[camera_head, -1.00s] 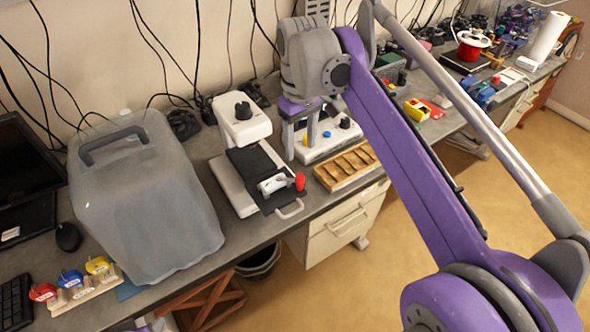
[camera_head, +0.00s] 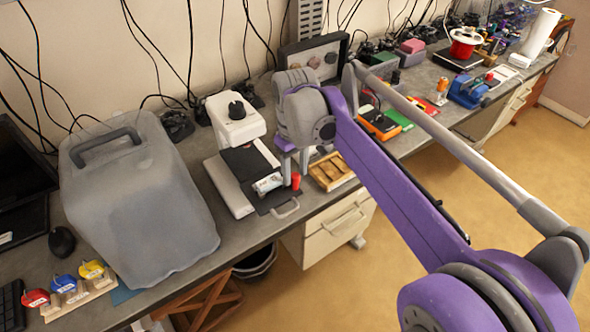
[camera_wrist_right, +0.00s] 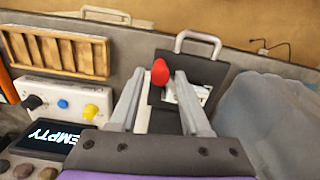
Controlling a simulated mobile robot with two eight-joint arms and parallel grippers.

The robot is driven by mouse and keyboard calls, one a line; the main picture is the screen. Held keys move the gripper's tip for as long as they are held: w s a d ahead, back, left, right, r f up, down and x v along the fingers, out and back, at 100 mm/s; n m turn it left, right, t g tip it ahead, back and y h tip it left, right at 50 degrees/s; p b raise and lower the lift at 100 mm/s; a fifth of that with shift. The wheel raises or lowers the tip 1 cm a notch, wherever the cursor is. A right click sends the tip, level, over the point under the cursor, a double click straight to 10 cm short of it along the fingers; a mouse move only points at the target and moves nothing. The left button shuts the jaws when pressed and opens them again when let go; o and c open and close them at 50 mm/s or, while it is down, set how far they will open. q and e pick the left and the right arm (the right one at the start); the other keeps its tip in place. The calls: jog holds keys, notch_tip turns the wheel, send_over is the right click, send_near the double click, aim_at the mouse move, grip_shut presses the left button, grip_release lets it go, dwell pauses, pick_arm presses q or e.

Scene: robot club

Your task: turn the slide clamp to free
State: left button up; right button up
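The slide clamp (camera_head: 268,184) is a pale metal piece on the black plate of a white instrument (camera_head: 230,187). Its upright red knob (camera_head: 296,181) stands at the right side of the plate. In the right wrist view the red knob (camera_wrist_right: 160,73) shows between the tips of my open right gripper (camera_wrist_right: 161,80), with the pale clamp partly hidden behind the right finger. In the head view my right gripper (camera_head: 295,171) points down over the knob, its fingers apart on either side. I cannot tell whether they touch it. My left gripper is not in view.
A grey covered box (camera_head: 135,200) stands left of the instrument. A wooden slotted tray (camera_head: 331,171) lies to the right. A pull handle (camera_head: 286,210) sticks out at the front of the black plate.

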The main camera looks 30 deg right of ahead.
grip_shut()
jog(key=m, duration=0.5)
jog(key=shift+m, duration=2.4)
jog(key=shift+o, duration=1.4)
grip_release()
